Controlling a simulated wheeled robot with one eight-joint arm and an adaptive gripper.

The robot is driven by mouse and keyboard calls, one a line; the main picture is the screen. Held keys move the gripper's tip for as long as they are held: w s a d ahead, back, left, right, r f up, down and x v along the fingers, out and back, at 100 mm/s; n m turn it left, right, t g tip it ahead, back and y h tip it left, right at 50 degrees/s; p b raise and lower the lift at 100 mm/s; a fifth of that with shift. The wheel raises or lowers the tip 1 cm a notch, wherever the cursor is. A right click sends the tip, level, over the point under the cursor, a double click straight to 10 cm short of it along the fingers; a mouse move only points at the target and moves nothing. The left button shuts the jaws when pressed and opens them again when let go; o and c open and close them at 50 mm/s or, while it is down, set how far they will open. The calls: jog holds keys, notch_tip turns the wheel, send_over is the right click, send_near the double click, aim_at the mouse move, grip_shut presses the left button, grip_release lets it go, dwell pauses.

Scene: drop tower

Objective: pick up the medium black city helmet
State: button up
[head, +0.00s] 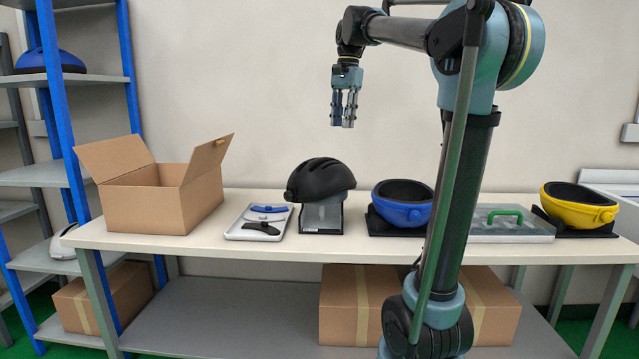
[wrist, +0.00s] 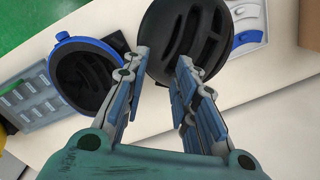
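The black helmet (head: 321,179) sits dome up on a grey stand (head: 322,214) near the middle of the table. In the wrist view the black helmet (wrist: 188,42) shows beyond my fingertips, partly covered by them. My gripper (head: 344,124) hangs pointing down, well above the helmet and slightly to its right. In the wrist view my gripper (wrist: 162,58) has its two fingers apart with nothing between them.
An open cardboard box (head: 150,205) and a white tray (head: 260,222) are left of the helmet. Right of it are an upturned blue helmet (head: 403,213), a case with a green handle (head: 508,229) and an upturned yellow helmet (head: 577,212). A blue-post shelf (head: 62,172) stands at left.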

jog(key=w+a+r+m, duration=0.2)
jog(key=w+a+r, duration=0.3)
jog(key=a, duration=0.1)
jog(key=shift+g, duration=0.4)
jog(key=f, duration=0.5)
jog(key=s+f, duration=0.1)
jog(key=f, duration=1.1)
jog(key=shift+s+a, duration=0.2)
jog(key=shift+a, duration=0.15)
jog(key=shift+r, duration=0.1)
jog(key=shift+c, duration=0.2)
grip_shut()
